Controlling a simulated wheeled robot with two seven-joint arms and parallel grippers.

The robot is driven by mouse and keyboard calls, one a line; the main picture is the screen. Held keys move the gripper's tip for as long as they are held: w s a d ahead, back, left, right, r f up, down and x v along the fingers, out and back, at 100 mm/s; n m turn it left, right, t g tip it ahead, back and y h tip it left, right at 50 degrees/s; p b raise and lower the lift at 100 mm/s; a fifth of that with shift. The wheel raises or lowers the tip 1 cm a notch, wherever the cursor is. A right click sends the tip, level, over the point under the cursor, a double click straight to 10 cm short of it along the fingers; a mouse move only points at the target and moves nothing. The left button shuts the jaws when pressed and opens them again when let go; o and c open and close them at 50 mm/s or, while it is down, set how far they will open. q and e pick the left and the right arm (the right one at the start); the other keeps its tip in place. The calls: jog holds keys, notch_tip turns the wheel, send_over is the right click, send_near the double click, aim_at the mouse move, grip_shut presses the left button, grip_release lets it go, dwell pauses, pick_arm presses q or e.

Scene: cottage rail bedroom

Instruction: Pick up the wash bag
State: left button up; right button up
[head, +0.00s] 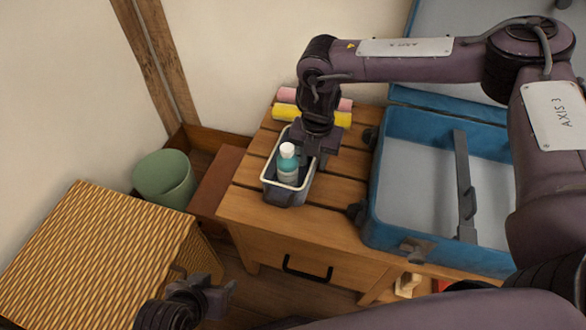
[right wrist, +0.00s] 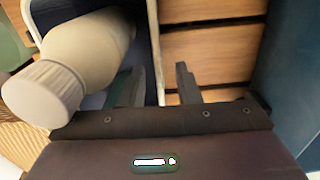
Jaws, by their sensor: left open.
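The wash bag (head: 290,194) appears to be the small dark, open-topped holder with a pale rim on the wooden bench top. A bottle (head: 287,165) with a white cap and teal body stands in it. My right gripper (head: 318,160) is down at the holder's right side. In the right wrist view its two fingers (right wrist: 158,86) stand apart, one on each side of the pale rim (right wrist: 154,50), with gaps visible. The bottle (right wrist: 75,65) is just left of the fingers there. My left gripper (head: 212,297) is open and empty, low over the floor, beside the woven box.
An open blue suitcase (head: 377,205) lies right of the holder. Rolled pink (head: 288,95) and yellow (head: 284,112) cloths lie behind it. A green bin (head: 164,178) and a woven box (head: 100,250) stand to the left. The bench has a drawer with a black handle (head: 307,270).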

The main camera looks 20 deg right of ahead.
jog(key=shift+c, duration=0.3)
grip_shut()
jog(key=shift+r, duration=0.15)
